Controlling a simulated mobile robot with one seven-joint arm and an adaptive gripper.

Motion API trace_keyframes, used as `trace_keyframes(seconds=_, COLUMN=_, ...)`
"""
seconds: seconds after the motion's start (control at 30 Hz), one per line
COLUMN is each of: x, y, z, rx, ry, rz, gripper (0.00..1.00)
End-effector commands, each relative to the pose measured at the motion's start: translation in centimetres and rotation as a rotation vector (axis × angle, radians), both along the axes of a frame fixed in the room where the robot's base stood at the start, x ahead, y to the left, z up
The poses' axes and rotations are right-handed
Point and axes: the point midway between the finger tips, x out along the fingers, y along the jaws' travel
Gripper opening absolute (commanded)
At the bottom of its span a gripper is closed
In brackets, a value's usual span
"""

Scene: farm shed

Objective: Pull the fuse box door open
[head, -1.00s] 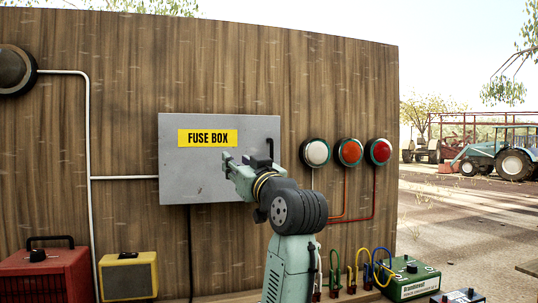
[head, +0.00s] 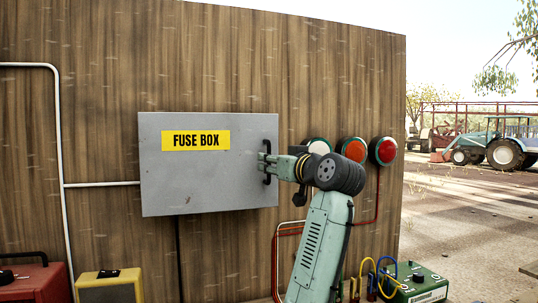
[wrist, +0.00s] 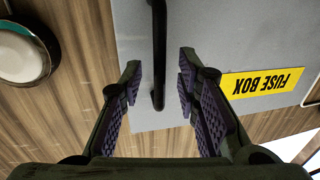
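The fuse box (head: 200,185) is a grey box with a yellow label (head: 195,140), mounted on the plank wall. Its door looks shut. A black bar handle (head: 270,162) stands upright near the door's right edge. My gripper (head: 268,164) is at the handle, coming from the right. In the wrist view the handle (wrist: 159,60) runs down between the two open fingers of my gripper (wrist: 160,85), with a gap on each side. The fuse box label (wrist: 262,82) shows upside down there.
White, orange and red round lamps (head: 383,151) are on the wall right of the box, close behind my arm. A red case (head: 35,283), a yellow box (head: 110,287) and a green battery-like box (head: 420,286) stand low in front. Open ground lies to the right.

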Motion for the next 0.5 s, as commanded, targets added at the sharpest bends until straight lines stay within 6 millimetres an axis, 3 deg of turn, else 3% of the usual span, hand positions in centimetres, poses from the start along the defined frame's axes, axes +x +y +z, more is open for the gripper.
trace_keyframes(seconds=0.2, x=1.7, y=0.9, z=0.1, rx=0.0, ry=0.0, rz=0.0, gripper=0.3)
trace_keyframes(seconds=0.5, x=1.9, y=1.0, z=0.0, rx=0.0, ry=-0.001, rz=-0.001, gripper=0.3)
